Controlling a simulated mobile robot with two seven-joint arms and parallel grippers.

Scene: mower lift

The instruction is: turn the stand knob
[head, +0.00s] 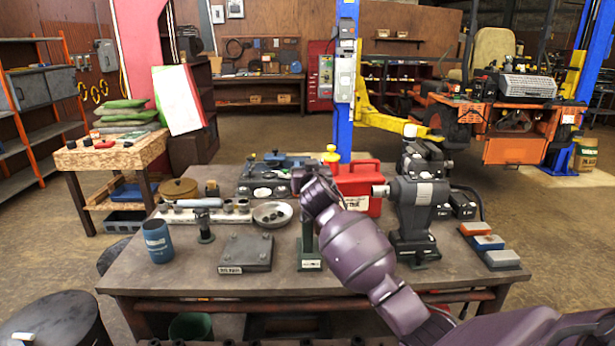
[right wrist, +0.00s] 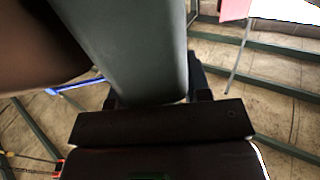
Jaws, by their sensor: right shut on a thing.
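The stand (head: 308,243) is a dark green post on a labelled base near the front middle of the workbench. My right arm comes in from the lower right, and its wrist hangs over the stand's top, hiding the top and the knob in the head view. In the right wrist view my right gripper (right wrist: 155,90) is shut on a thick grey-green piece (right wrist: 150,50), which looks like the stand knob; its far end is out of frame. How far the knob is turned cannot be told. My left gripper is not in view.
The workbench (head: 150,278) also bears a black block (head: 246,253), a blue cup (head: 157,241), a round dish (head: 272,214), a red can (head: 362,187), a grey bench machine (head: 415,210) close right of my arm and sharpening blocks (head: 489,243). An orange mower (head: 505,115) stands behind.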

